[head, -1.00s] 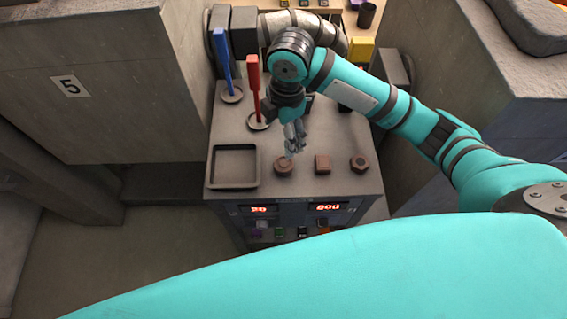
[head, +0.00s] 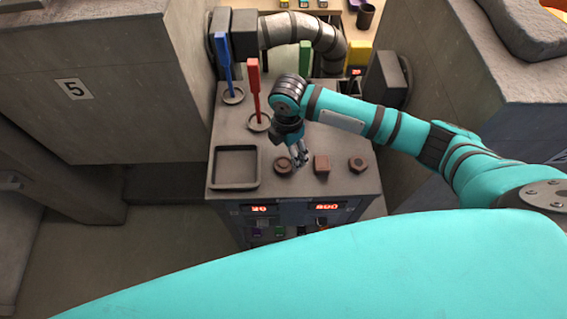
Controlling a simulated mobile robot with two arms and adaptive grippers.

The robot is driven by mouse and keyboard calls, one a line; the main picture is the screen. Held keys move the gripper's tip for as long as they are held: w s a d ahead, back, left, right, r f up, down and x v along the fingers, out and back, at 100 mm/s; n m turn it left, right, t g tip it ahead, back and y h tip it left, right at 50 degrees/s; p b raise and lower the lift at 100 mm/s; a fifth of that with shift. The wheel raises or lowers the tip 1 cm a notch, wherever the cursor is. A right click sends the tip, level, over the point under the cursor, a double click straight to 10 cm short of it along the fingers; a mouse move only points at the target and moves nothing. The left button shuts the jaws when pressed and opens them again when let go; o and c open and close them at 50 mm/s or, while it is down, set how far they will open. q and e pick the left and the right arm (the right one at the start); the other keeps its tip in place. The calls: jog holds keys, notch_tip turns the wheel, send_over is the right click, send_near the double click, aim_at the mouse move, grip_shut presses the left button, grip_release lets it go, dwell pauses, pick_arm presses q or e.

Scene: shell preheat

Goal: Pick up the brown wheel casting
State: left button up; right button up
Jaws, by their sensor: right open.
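Three small brown castings stand in a row on the grey machine top (head: 235,120). The left one, round with a raised middle, looks like the brown wheel casting (head: 283,166). The middle one is a square block (head: 321,163) and the right one is a hexagonal piece (head: 357,165). My right gripper (head: 301,160) is open and points down, with its fingertips just right of the wheel casting, between it and the square block. It holds nothing. I cannot tell how high the fingertips are above the top. My left gripper is not in view.
A square tray (head: 217,184) lies left of the castings. Blue (head: 223,60), red (head: 253,90) and green (head: 305,57) upright handles stand behind. Red displays (head: 327,206) show on the machine's front. Concrete blocks (head: 95,90) flank both sides.

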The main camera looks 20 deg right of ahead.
aim_at(285, 163)
jog(key=f, duration=0.1)
jog(key=f+p, duration=0.1)
jog(key=f, duration=0.1)
jog(key=a+f, duration=0.1)
jog(key=f, duration=0.1)
jog(key=shift+s, duration=0.2)
jog(key=shift+d, duration=0.1)
jog(key=shift+c, duration=0.3)
jog(key=c, duration=1.3)
jog(key=shift+r, duration=0.1)
